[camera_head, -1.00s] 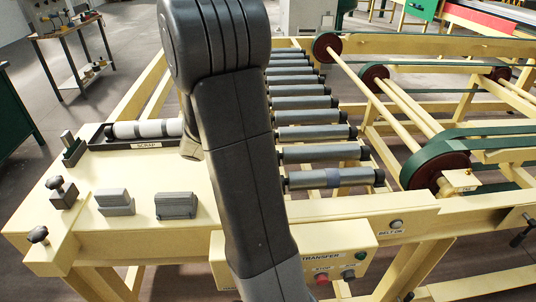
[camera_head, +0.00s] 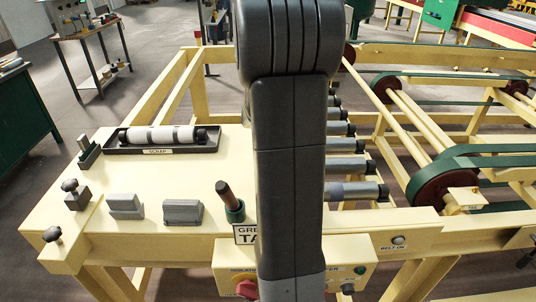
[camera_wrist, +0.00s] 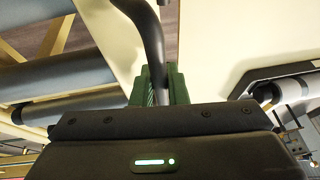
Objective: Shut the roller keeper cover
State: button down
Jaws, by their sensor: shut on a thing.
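In the wrist view my gripper (camera_wrist: 160,84) has its green fingers closed around a dark curved bar (camera_wrist: 151,35), which runs up out of the picture. Whether this bar belongs to the roller keeper cover cannot be told, and I cannot make out the cover itself or whether it stands open. In the head view my arm hides my gripper and whatever is behind it. The grey conveyor rollers (camera_head: 347,166) show to the right of my arm, and some rollers (camera_wrist: 60,75) also show at the left of the wrist view.
A dark scrap tray (camera_head: 160,150) holds a white roller (camera_head: 158,135) on the cream table (camera_head: 110,240). Two grey blocks, dark knobs and a brown-handled green post (camera_head: 231,202) stand nearer. A control box with a red knob (camera_head: 246,288) hangs at the front.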

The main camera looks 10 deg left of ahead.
jog(key=y+b, duration=0.1)
jog(key=d+f+y+b, duration=0.1)
jog(key=shift+w+d+m+b, duration=0.2)
jog(key=shift+d+m+b, duration=0.05)
jog(key=shift+m+b, duration=0.05)
jog(key=y+b, duration=0.1)
jog(key=b, duration=0.1)
jog(key=d+y+b, duration=0.1)
jog(key=b, duration=0.1)
jog(key=shift+f+m+g+y+b, duration=0.3)
jog(key=shift+f+g+y+b, duration=0.05)
jog(key=shift+f+g+y, duration=0.05)
jog(key=shift+r, duration=0.15)
jog(key=c, duration=1.7)
grip_release()
jog(key=shift+r, duration=0.1)
jog(key=v, duration=1.3)
jog(key=shift+s+d+r, duration=0.1)
jog(key=shift+d+r, duration=0.05)
jog(key=shift+r, duration=0.1)
